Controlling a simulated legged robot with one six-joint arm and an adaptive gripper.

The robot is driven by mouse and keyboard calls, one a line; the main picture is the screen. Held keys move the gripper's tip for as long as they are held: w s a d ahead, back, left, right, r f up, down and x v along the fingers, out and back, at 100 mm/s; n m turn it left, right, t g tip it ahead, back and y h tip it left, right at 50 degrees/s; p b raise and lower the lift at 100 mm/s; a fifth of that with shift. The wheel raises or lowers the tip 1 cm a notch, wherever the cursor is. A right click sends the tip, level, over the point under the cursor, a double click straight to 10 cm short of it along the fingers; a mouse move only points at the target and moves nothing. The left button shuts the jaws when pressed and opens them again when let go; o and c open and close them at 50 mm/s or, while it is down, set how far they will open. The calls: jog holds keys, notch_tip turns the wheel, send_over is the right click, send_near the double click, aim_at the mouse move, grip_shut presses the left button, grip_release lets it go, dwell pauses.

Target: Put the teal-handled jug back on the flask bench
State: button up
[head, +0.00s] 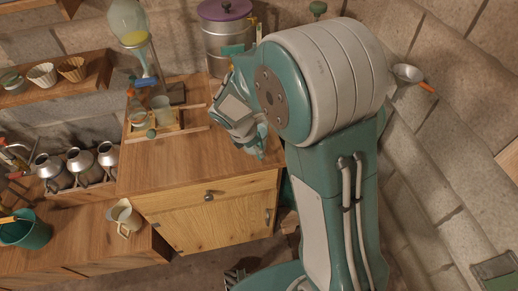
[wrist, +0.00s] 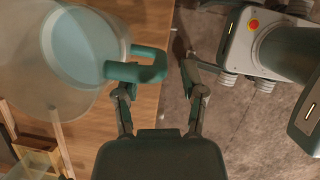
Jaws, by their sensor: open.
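In the wrist view, a clear jug with a teal handle (wrist: 140,65) fills the upper left, over the wooden bench top (wrist: 148,25). My gripper (wrist: 157,82) is open, with one finger on each side of the handle's outer end. I cannot tell whether either finger touches it. In the head view, my gripper (head: 258,151) is low over the right end of the wooden bench (head: 190,170), and my arm hides most of the jug there. The bench carries a round flask (head: 128,20) on a stand. I cannot tell whether the jug rests fully on the wood.
A wooden tray with small beakers (head: 160,108) sits left of my gripper. A metal pot with a purple lid (head: 228,40) stands behind. Metal cans (head: 80,165), a cream jug (head: 125,217) and a teal bucket (head: 25,230) are at lower left. The front middle bench top is clear.

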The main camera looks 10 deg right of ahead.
jog(key=v, duration=1)
jog(key=s+d+r+m+t+y, duration=0.2)
jog(key=s+r+m, duration=0.3)
jog(key=s+m, duration=0.4)
jog(key=s+d+r+m+t+y, duration=0.2)
jog(key=s+d+r+m, duration=0.3)
jog(key=s+m, duration=0.4)
jog(key=shift+s+d+r+m, duration=0.2)
jog(key=shift+s+r+m, duration=0.3)
jog(key=shift+m, duration=0.6)
jog(key=shift+w+r, duration=0.1)
